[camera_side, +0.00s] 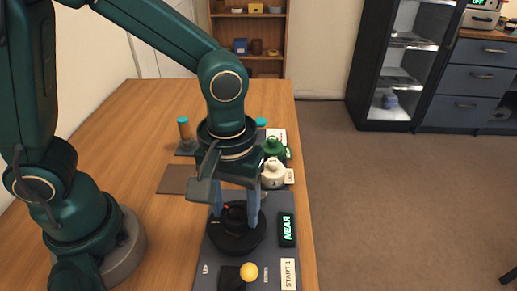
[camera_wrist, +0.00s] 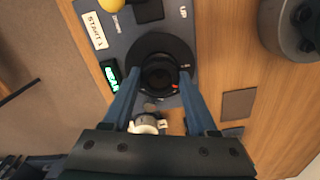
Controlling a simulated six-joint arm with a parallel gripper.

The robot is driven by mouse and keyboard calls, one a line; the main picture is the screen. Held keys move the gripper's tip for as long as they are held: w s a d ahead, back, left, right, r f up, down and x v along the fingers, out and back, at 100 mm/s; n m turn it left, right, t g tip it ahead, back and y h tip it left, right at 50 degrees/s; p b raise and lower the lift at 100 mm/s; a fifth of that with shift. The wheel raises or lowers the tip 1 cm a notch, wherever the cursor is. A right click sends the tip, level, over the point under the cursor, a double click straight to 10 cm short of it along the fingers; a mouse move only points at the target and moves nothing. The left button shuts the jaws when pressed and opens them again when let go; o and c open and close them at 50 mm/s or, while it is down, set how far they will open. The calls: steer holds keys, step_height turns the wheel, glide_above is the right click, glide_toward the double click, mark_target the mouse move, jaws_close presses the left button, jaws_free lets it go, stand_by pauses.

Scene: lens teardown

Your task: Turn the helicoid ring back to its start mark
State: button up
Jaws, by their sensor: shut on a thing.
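The helicoid ring (camera_side: 234,213) is a dark ring on a round black base (camera_side: 237,241), set on a grey-blue board (camera_side: 205,262). It shows in the wrist view (camera_wrist: 160,78) between my fingers, with a small orange-red mark on it. My gripper (camera_side: 237,220) points down and is shut on the ring, one blue finger on each side; it also shows in the wrist view (camera_wrist: 158,84). A display (camera_side: 287,229) beside the ring reads NEAR in green. A label (camera_side: 288,274) reads START 1. I cannot tell which mark the ring lines up with.
A yellow ball-topped knob (camera_side: 249,271) stands on the board near the ring. A brown mat (camera_side: 176,180) lies to the left. The wooden table's right edge is close to the board.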

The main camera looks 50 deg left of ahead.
mark_target(236, 213)
steer(key=n, duration=0.6)
steer(key=shift+w, duration=0.1)
stand_by(0.5)
steer(key=o, duration=1.4)
steer(key=shift+r, duration=2.6)
